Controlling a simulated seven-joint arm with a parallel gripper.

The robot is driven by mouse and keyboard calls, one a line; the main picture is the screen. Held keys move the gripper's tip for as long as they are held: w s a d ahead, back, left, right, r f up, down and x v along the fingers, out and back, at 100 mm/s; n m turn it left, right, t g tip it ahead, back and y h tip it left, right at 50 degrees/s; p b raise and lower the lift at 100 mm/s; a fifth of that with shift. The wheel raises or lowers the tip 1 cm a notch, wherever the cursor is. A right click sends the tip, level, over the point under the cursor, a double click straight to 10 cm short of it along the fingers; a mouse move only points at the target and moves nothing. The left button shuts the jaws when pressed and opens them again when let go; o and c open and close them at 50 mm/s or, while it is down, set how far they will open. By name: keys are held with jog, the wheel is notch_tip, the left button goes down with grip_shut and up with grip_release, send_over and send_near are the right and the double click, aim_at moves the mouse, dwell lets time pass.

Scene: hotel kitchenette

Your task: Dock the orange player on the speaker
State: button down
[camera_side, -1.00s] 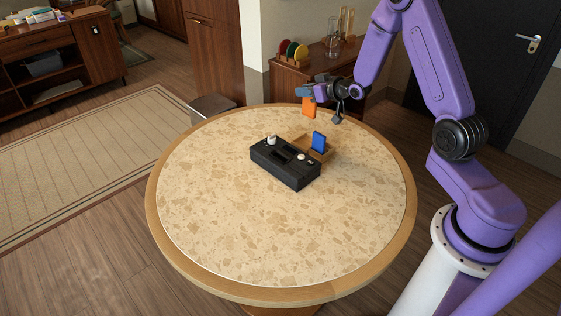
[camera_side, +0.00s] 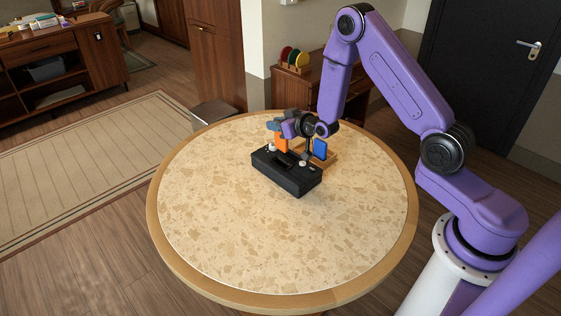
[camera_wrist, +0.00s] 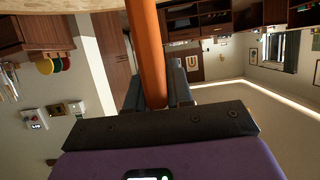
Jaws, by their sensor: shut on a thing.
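The orange player (camera_side: 281,143) is upright in my gripper (camera_side: 280,131), at the back edge of the speaker in the side view. The speaker (camera_side: 287,181) is a long black box on the round table, with a dark recess in its top. I cannot tell whether the player touches the speaker or hangs just above or behind it. In the wrist view the player (camera_wrist: 147,50) is an orange bar clamped between the two dark fingers of my gripper (camera_wrist: 155,90). Its lower end is out of that view.
A blue player (camera_side: 320,149) stands upright in a wooden tray (camera_side: 328,161) just behind the speaker, close right of my gripper. White knobs (camera_side: 272,147) stick up at the speaker's ends. The front and left of the round table (camera_side: 230,230) are clear.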

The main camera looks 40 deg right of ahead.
aim_at(278, 144)
jog(key=shift+f, duration=3.75)
jog(key=shift+f, duration=0.15)
jog(key=c, duration=1)
grip_release()
